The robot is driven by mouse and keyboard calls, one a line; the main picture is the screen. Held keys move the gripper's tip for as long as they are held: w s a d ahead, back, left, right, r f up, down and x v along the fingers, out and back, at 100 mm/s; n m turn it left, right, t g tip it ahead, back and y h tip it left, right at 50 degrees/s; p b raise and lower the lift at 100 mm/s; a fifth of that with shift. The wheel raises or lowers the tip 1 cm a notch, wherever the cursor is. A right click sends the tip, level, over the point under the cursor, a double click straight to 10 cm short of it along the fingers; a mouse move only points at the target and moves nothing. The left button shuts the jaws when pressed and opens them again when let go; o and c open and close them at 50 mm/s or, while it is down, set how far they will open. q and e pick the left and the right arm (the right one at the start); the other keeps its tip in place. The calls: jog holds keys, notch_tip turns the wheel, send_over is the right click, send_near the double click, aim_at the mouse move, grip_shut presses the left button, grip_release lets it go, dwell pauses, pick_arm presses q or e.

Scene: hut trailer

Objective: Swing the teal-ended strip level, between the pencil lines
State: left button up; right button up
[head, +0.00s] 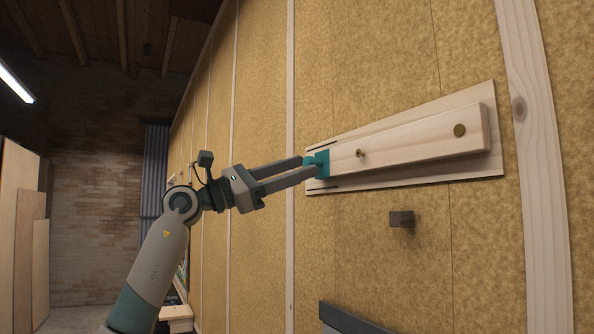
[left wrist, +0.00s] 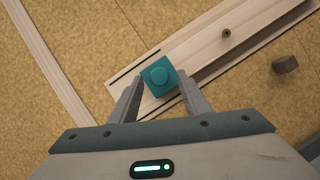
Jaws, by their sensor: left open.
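The pale wooden strip (head: 410,142) lies along a wider wooden board (head: 430,178) on the wall, running nearly in line with it. Its teal end (head: 322,163) is at the left, with a round teal knob (left wrist: 158,76). In the head view the teal end sits between two dark pencil lines, the upper (head: 322,147) and the lower (head: 322,187). The left wrist view shows the upper line (left wrist: 134,66) clearly. My left gripper (head: 309,168) is open, its fingers on either side of the knob. I cannot tell whether they touch it. My right gripper is not in view.
A brass screw (head: 361,153) and a brass disc (head: 459,130) are on the strip. A small brown block (head: 401,219) sticks out of the wall below the board. Pale upright studs (head: 528,100) divide the wall panels. The wall above the board is clear.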

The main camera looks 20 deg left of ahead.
pick_arm(q)
jog(key=b+v, duration=0.7)
jog(key=v, duration=1)
jog(key=shift+b, duration=0.4)
jog(key=shift+a, duration=0.15)
